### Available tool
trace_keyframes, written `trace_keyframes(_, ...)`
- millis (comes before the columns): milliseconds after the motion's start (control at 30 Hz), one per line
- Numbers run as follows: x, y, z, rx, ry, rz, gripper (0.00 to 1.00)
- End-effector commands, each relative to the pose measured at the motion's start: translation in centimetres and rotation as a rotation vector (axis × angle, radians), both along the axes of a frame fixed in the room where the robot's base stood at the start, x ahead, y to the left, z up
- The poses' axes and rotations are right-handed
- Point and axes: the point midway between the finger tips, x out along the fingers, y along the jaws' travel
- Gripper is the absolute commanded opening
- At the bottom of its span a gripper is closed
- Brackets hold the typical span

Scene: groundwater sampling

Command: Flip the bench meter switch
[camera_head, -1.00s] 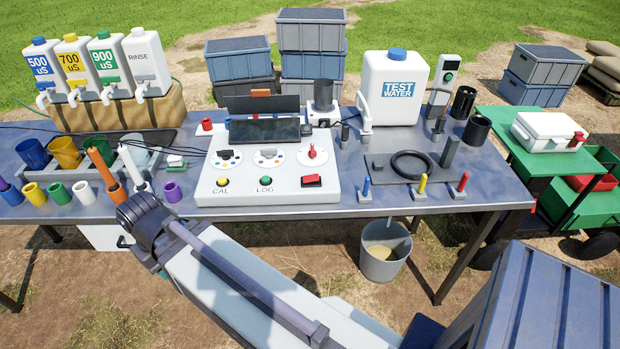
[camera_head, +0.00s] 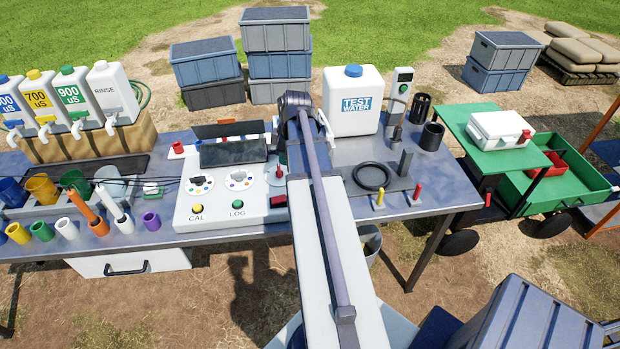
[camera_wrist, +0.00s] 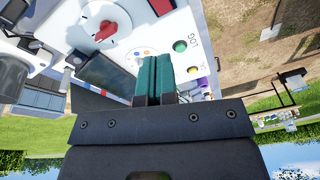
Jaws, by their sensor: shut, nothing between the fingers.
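The bench meter (camera_head: 212,218) is a white sloped panel on the table, with a dark screen, two dials, a yellow CAL button and a green LOG button. Its red switch (camera_head: 278,201) sits at the lower right, partly beside my arm. In the wrist view the red switch (camera_wrist: 160,6) is at the top edge, cut off by the frame. The red knob (camera_wrist: 107,30) is left of it. My gripper (camera_wrist: 154,60) has green fingers, shut and empty, over the panel near a dial and below the switch in the picture. In the head view my arm hides the gripper.
The test water jug (camera_head: 353,110) stands behind and right of the meter. A black ring (camera_head: 371,177) lies on a grey plate to the right. Coloured cups and a rack (camera_head: 70,207) are at the left. A green cart (camera_head: 565,195) stands at the right.

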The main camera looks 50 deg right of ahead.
Motion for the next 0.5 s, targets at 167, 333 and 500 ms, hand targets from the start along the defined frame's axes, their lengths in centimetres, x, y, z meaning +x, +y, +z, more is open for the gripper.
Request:
trace_keyframes(167,0.28,0.28,-0.23,-0.023,-0.051,0.259,0.0)
trace_keyframes(333,0.28,0.3,-0.22,-0.028,-0.056,0.298,0.0)
trace_keyframes(500,0.3,0.33,-0.26,-0.029,-0.055,0.296,0.0)
